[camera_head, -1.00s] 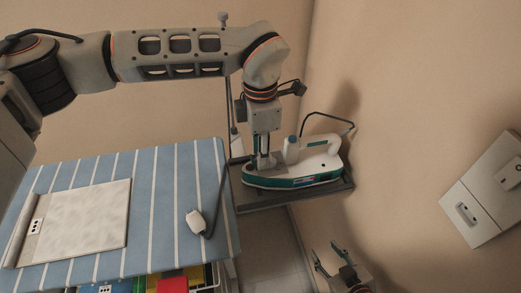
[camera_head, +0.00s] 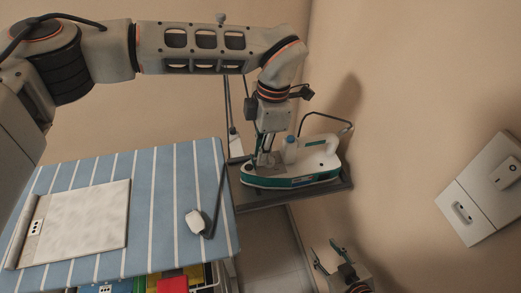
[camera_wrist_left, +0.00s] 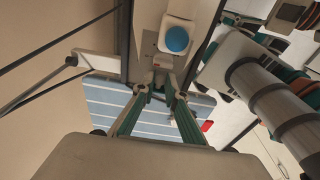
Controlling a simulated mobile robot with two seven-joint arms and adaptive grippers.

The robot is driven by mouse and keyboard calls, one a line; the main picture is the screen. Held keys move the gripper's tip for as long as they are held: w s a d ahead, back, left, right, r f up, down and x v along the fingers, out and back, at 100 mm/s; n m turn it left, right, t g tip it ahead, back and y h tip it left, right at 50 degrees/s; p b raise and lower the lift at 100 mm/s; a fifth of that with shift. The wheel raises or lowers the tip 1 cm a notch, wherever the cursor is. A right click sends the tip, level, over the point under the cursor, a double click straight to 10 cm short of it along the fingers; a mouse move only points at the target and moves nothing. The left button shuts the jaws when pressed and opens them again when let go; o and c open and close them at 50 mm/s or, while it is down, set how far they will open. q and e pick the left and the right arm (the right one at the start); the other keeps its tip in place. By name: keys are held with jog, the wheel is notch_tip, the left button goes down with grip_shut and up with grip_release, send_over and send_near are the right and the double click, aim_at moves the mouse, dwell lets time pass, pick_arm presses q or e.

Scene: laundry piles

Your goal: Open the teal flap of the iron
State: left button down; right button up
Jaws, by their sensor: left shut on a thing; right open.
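The white iron (camera_head: 322,160) with a teal band along its base rests on a dark stand at the end of the ironing board. A blue round cap (camera_wrist_left: 177,38) tops a white part of it in the left wrist view. My left gripper (camera_head: 264,158) points down at the left end of the iron. In the left wrist view its fingers (camera_wrist_left: 161,82) come together on a small pale part of the iron. I cannot make out the teal flap separately; the fingers hide that spot. My right gripper (camera_head: 325,246) is open and empty at the bottom, well below the iron.
The striped blue ironing board (camera_head: 170,225) stands on the left, with a pale folded cloth (camera_head: 85,222) and a white plug-like piece (camera_head: 195,221) on it. A dark cord rises behind the iron. A white wall panel (camera_head: 485,200) is at the right. Coloured items lie below the board.

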pick_arm(q)
jog(key=c, duration=2)
grip_release()
jog(key=shift+c, duration=0.2)
jog(key=shift+r, duration=0.1)
notch_tip(320, 180, up, 12)
jog(key=d, duration=0.1)
jog(key=shift+w+d, duration=0.15)
jog(key=shift+d, duration=0.05)
